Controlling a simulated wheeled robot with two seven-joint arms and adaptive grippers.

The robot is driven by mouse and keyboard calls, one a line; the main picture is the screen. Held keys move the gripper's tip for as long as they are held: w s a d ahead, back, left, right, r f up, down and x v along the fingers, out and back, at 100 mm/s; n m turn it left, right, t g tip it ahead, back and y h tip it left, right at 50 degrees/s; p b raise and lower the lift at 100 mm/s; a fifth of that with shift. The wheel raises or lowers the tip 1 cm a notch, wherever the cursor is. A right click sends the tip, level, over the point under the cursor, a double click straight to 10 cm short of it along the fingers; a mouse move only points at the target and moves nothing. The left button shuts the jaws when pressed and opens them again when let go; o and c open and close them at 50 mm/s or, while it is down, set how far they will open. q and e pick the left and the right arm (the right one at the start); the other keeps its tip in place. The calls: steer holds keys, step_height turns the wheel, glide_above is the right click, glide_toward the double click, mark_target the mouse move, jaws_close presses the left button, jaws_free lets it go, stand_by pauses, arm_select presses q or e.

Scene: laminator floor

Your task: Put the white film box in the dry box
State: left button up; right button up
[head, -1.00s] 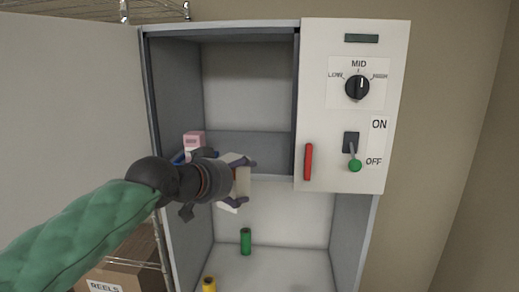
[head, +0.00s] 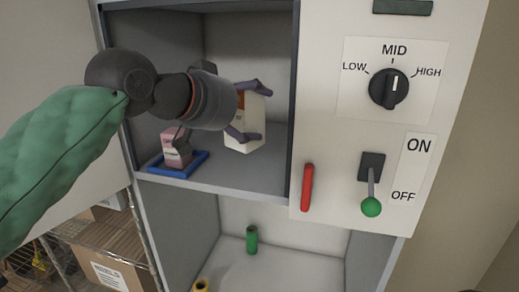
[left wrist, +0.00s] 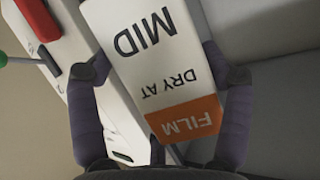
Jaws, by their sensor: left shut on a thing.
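The white film box (head: 243,136) has an orange band. In the left wrist view the box (left wrist: 155,65) reads "FILM", "DRY AT" and "MID". My left gripper (head: 257,112) is shut on it, with a finger on either side. It holds the box inside the upper compartment of the dry box (head: 215,187), near the compartment's right wall. I cannot tell whether the box touches the compartment floor. The dry box dial (head: 389,89) points to MID. Its green-knobbed lever (head: 371,206) is down at OFF. My right gripper is not in view.
A pink box (head: 175,150) stands in a blue tray (head: 203,159) at the compartment's left. A red handle (head: 307,187) is on the panel. A shelf carton (head: 115,262) is lower left.

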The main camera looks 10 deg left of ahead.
arm_select(q)
steer(key=w+a+f, duration=0.1)
steer(key=w+f, duration=0.3)
steer(key=w+a+f, duration=0.1)
steer(key=w+f, duration=0.3)
steer(key=w+a+f, duration=0.1)
steer(key=w+f, duration=0.3)
steer(key=shift+w+a+f, duration=0.15)
steer(key=shift+w+f, duration=0.1)
steer(key=shift+f, duration=0.05)
steer(key=shift+f, duration=0.15)
steer(key=o, duration=1.3)
steer(key=shift+o, duration=0.3)
